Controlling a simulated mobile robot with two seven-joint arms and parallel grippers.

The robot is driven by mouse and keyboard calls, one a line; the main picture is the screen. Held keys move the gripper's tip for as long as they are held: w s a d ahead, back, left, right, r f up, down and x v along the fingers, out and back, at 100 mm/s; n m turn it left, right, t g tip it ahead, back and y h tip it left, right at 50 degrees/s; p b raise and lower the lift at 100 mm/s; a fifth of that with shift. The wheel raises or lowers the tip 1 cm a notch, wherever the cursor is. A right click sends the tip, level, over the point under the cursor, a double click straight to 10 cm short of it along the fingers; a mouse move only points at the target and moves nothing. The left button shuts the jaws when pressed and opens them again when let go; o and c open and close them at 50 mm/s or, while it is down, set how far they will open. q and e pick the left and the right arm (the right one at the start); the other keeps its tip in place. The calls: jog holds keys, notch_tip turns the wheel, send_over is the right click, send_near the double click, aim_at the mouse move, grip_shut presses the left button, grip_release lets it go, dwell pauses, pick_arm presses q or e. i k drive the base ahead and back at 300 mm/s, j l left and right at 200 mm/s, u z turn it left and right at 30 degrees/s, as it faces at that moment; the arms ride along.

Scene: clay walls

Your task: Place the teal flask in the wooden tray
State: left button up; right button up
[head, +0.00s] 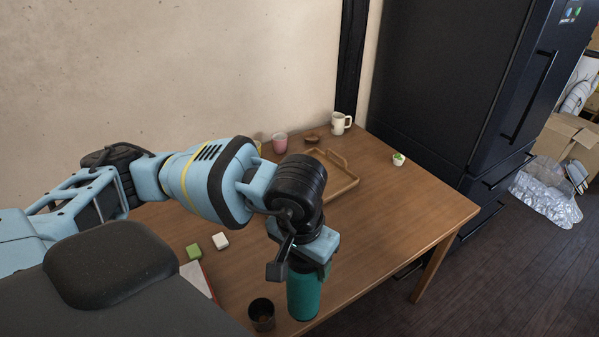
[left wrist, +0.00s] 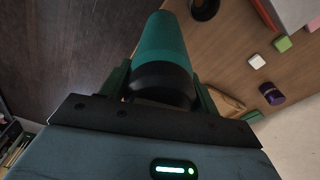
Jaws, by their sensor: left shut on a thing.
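The teal flask (head: 304,291) is upright at the front edge of the table in the head view. My left gripper (head: 308,262) is shut on its top from above. In the left wrist view the flask (left wrist: 162,45) runs away between the fingers of my left gripper (left wrist: 162,92), its dark cap nearest the camera. I cannot tell whether its base touches the table. The wooden tray (head: 346,182) lies farther back on the table, partly hidden behind my left arm. My right gripper is not in view.
On the wooden table (head: 400,225) a dark cup (head: 262,314) stands just left of the flask. Green (head: 194,252) and white (head: 220,241) blocks lie farther left. A pink cup (head: 280,143), a cream mug (head: 341,123) and a small potted plant (head: 398,159) stand near the tray.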

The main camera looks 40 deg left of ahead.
aim_at(329, 185)
jog(key=i+l, duration=0.15)
jog(key=i, duration=0.45)
jog(key=i+l, duration=0.1)
jog(key=i, duration=0.5)
jog(key=i+l, duration=0.15)
jog(key=i, duration=0.4)
jog(key=i+u, duration=0.3)
jog(key=k+u, duration=0.1)
jog(key=u, duration=1.3)
